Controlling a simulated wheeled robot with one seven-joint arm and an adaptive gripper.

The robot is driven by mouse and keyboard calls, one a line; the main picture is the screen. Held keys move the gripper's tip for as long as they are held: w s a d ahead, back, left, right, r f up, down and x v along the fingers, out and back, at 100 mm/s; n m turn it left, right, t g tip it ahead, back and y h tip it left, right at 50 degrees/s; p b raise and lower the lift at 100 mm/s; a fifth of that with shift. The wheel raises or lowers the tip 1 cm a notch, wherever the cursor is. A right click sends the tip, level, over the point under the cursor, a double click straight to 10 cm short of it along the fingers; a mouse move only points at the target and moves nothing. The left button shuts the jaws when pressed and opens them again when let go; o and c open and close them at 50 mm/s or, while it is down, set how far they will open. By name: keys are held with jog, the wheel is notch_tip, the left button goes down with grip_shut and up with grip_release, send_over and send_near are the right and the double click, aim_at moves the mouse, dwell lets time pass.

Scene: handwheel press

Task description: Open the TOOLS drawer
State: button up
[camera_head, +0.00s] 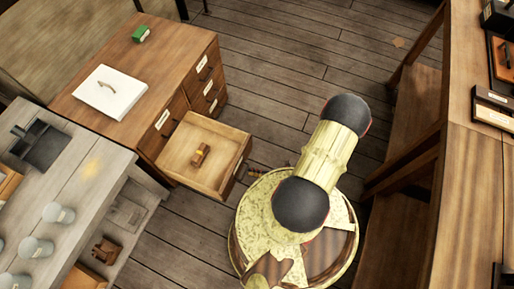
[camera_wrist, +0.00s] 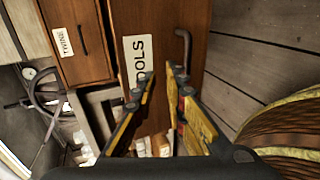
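In the wrist view, a brown wooden drawer front (camera_wrist: 152,110) carries a white label (camera_wrist: 137,58). The label reads "OOLS", its first letter hidden by my finger. A dark bar handle (camera_wrist: 184,45) is on this front, right of the label. My gripper (camera_wrist: 160,75) is open and empty. Its fingertips lie over the front, between label and handle; contact cannot be told. In the head view, one drawer (camera_head: 184,143) stands pulled out, with a small brown object (camera_head: 201,155) inside. Its label is not readable there. My gripper is not clearly visible in the head view.
The drawer cabinet (camera_head: 115,52) bears a white board with a handle (camera_head: 108,92) and a green block (camera_head: 141,34). A grey bench (camera_head: 85,170) with cups stands left. A wooden bench (camera_head: 470,170) stands right. A TWINE drawer (camera_wrist: 75,40) is beside the labelled front.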

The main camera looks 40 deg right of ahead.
jog(key=shift+v, duration=0.85)
jog(key=shift+s+f, duration=0.1)
jog(key=shift+f, duration=0.05)
